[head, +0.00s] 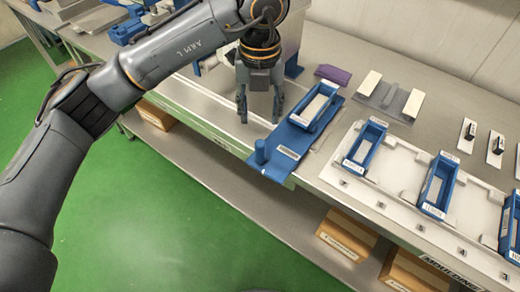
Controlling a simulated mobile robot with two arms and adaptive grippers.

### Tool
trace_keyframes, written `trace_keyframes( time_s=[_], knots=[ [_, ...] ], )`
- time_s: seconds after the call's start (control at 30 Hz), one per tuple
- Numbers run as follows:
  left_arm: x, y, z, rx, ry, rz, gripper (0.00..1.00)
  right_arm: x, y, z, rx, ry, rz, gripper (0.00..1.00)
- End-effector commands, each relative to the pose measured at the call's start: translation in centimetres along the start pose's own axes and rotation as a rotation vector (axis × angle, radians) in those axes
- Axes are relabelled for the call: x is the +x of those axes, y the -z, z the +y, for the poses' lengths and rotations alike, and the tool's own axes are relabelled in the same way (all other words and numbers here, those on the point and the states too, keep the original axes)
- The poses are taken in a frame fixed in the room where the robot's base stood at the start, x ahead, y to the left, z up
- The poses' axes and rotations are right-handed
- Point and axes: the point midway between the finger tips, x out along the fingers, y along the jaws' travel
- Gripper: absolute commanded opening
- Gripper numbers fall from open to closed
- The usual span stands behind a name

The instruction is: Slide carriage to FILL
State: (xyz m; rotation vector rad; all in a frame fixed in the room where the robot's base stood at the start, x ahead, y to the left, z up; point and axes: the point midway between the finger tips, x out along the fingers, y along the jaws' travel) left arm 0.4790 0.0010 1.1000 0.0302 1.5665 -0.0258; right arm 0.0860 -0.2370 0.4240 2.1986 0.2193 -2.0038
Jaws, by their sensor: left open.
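The blue carriage (283,136) is a flat plate on the steel bench, with an upright blue peg (260,152) near its front edge and a small label beside it. A blue bin (315,108) with a pale inside sits on the plate's rear part. My left gripper (260,116) is open and empty, fingers pointing down. In the picture it is left of the bin and above the peg. It looks apart from both, though its height is hard to judge. A FILL mark cannot be read. My right gripper is not in view.
Several blue bins, one of them here (363,147), stand on a pale tray (400,193) at the right. A purple piece (333,75) and a grey-white fixture (388,98) lie behind. Cardboard boxes (346,236) sit on the lower shelf. Green floor is clear in front.

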Motion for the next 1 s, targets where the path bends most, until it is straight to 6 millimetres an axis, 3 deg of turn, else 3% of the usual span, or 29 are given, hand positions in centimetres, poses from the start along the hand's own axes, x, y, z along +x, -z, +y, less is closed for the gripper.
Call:
trace_keyframes(
  time_s=[0.17,0.6,0.8,1.0],
  knots=[
    [2.2,0.1,0.1,0.001,-0.002,0.007,0.47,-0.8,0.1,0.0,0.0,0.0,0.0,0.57],
    [11.1,0.2,0.0,0.003,0.0,0.007,0.47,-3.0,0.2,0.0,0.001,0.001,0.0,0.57],
    [13.1,0.1,-0.1,0.003,0.002,0.005,0.47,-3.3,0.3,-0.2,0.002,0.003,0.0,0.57],
    [13.6,0.1,-0.1,0.004,0.002,0.003,0.47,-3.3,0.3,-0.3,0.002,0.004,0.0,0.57]
  ],
)
